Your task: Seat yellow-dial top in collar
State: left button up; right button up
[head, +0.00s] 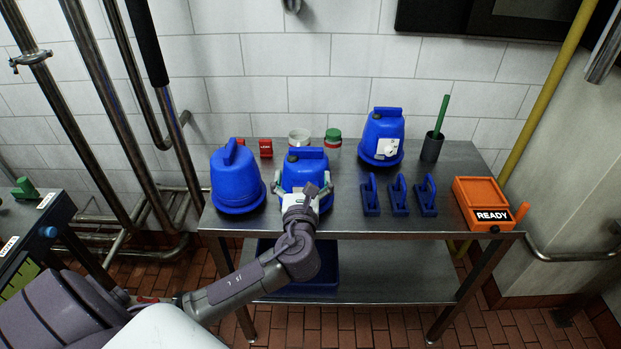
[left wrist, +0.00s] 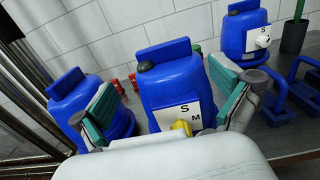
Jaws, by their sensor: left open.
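The yellow-dial top is a blue, bell-shaped housing with a handle (head: 306,166), at the middle-left of the steel table. In the left wrist view it (left wrist: 168,78) stands upright in the centre, with a white plate marked S and M and a yellow dial (left wrist: 181,127) low on its front. My left gripper (head: 302,188) is open in front of it. Its green-padded fingers (left wrist: 163,100) spread to either side of the housing, and I cannot tell whether they touch it. In the head view the gripper hides the dial. I cannot make out a collar with certainty.
A plain-sided blue housing (head: 236,180) stands left, and one with a white dial (head: 382,137) stands back right. Several blue handled blocks (head: 398,195), a dark cup (head: 432,147), jars (head: 333,141) and an orange READY box (head: 486,203) share the table (head: 365,226).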

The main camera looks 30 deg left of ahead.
aim_at(306, 152)
pick_arm(q)
jog(key=x, duration=0.3)
jog(key=shift+w+a, duration=0.1)
jog(key=shift+w, duration=0.3)
jog(key=shift+w+a, duration=0.1)
jog(key=shift+w, duration=0.05)
jog(key=x, duration=0.1)
jog(key=p+x, duration=0.1)
jog(key=x, duration=0.1)
jog(key=p+x, duration=0.1)
jog(key=shift+w+r, duration=0.25)
jog(key=shift+r, duration=0.1)
jog(key=shift+w+a+f, duration=0.1)
jog(key=shift+w+a, duration=0.05)
jog(key=shift+w, duration=0.15)
pick_arm(e)
jog(key=shift+d+r, duration=0.3)
jog(key=shift+r, duration=0.25)
jog(key=shift+d+r, duration=0.25)
jog(key=shift+r, duration=0.25)
pick_arm(q)
jog(key=shift+c, duration=0.3)
jog(key=shift+s, duration=0.1)
jog(key=c, duration=1.3)
jog(key=shift+c, duration=1)
pick_arm(e)
jog(key=shift+w+a, duration=0.1)
jog(key=shift+a, duration=0.1)
